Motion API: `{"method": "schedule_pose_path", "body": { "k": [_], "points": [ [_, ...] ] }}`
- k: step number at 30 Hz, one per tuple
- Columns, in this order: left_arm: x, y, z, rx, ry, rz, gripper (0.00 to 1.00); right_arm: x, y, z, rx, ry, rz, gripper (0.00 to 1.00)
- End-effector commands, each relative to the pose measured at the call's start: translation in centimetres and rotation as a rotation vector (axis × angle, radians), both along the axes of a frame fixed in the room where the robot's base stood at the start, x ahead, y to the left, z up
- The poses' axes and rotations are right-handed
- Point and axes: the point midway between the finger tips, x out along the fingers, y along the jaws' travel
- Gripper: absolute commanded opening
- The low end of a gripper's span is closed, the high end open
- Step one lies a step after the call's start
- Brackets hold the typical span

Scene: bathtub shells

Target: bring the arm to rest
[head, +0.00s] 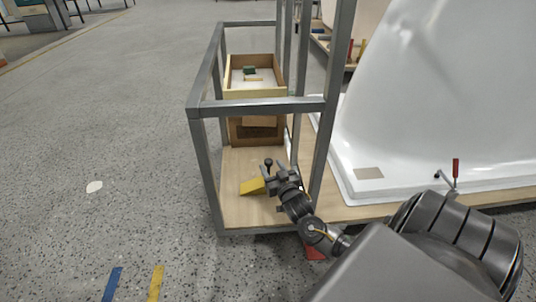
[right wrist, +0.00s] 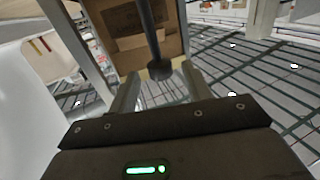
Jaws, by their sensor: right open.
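My right gripper (head: 276,175) is over the wooden lower shelf of the grey metal frame, with its arm coming in from the bottom right. Its two fingers stand apart in the right wrist view (right wrist: 160,88), with no object clearly held between them. A dark rod with a round end (right wrist: 158,66) shows between and beyond the fingertips there; I cannot tell whether it touches them. A small dark knob (head: 268,162) shows at the gripper in the head view. A yellow piece (head: 252,187) lies on the shelf just left of the gripper. My left gripper is out of view.
The grey metal frame (head: 207,165) has posts and a crossbar close around the gripper. A wooden box (head: 254,92) stands behind it. A white bathtub shell (head: 420,110) fills the right, with a red-handled clamp (head: 455,168) at its edge. Open floor lies left.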

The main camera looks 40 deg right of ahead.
Motion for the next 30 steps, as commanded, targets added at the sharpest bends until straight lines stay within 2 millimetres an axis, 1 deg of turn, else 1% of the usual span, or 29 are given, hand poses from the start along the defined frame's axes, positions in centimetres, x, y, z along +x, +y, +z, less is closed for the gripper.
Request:
{"method": "schedule_pose_path", "body": {
  "k": [1, 3, 7, 25, 26, 28, 29, 30],
  "points": [
    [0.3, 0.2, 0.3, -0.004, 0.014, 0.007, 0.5, -0.7, 0.3, 0.3, 0.003, 0.002, 0.0, 0.49],
    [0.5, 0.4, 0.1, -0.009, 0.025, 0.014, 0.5, -1.4, 0.5, 0.2, 0.002, 0.003, 0.0, 0.49],
    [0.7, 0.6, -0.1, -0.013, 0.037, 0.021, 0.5, -2.1, 0.7, 0.0, 0.0, 0.001, 0.001, 0.49],
    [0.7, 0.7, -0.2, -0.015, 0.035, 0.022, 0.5, -2.1, 0.8, 0.0, -0.007, 0.0, 0.001, 0.49],
    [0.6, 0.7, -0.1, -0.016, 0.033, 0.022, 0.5, -2.1, 0.8, 0.2, -0.019, -0.004, 0.005, 0.49],
    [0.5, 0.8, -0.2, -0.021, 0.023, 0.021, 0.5, -1.9, 1.5, 1.1, -0.06, -0.038, 0.034, 0.49],
    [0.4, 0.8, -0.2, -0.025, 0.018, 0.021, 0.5, -1.8, 2.2, 1.8, -0.081, -0.063, 0.057, 0.49],
    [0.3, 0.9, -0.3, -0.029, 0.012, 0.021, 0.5, -1.6, 3.3, 3.1, -0.112, -0.104, 0.095, 0.49]
  ]
}}
